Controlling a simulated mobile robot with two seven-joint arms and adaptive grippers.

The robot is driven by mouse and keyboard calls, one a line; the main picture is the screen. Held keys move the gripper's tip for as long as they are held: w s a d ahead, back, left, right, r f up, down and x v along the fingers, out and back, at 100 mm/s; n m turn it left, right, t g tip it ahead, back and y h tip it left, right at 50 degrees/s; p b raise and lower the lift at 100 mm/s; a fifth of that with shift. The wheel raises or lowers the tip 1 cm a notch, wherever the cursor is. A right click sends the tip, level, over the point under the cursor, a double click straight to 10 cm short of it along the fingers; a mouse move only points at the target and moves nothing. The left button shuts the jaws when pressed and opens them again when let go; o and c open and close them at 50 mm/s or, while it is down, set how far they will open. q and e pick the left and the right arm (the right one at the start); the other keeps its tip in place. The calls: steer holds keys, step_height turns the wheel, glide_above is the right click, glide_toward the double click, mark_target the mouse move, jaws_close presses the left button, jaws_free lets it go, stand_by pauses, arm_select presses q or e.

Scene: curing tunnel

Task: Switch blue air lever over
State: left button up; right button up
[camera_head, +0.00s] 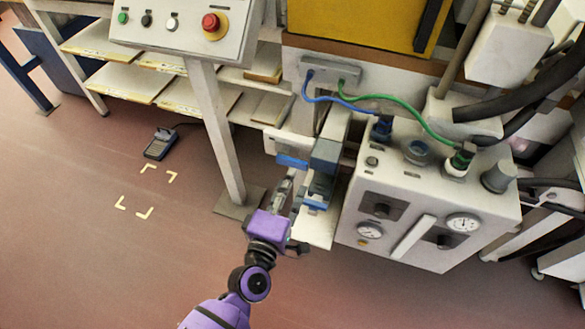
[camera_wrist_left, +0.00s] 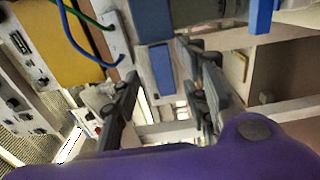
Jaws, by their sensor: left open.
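A bright blue bar, which looks like the blue air lever (camera_head: 292,161), sticks out to the left beside a grey-blue valve block (camera_head: 325,155) on the machine's front. A blue bar also shows at the top right of the left wrist view; I cannot tell whether it is the same part. The grey-blue block (camera_wrist_left: 153,22) shows there at top centre. My left gripper (camera_head: 291,184), on a purple arm, is just below the bar in the head view. Its fingers are apart in the left wrist view (camera_wrist_left: 165,100), with nothing held between them. My right gripper is out of view.
A white panel with gauges (camera_head: 428,225) and blue and green hoses (camera_head: 398,98) stands to the right. A button box (camera_head: 185,25) on a slanted post (camera_head: 217,130) is at left. A foot pedal (camera_head: 160,143) lies on the floor. The floor at lower left is clear.

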mark_target(297, 166)
arm_select(q)
steer(key=shift+x, duration=2.25)
steer(key=shift+a, duration=0.15)
jaws_close()
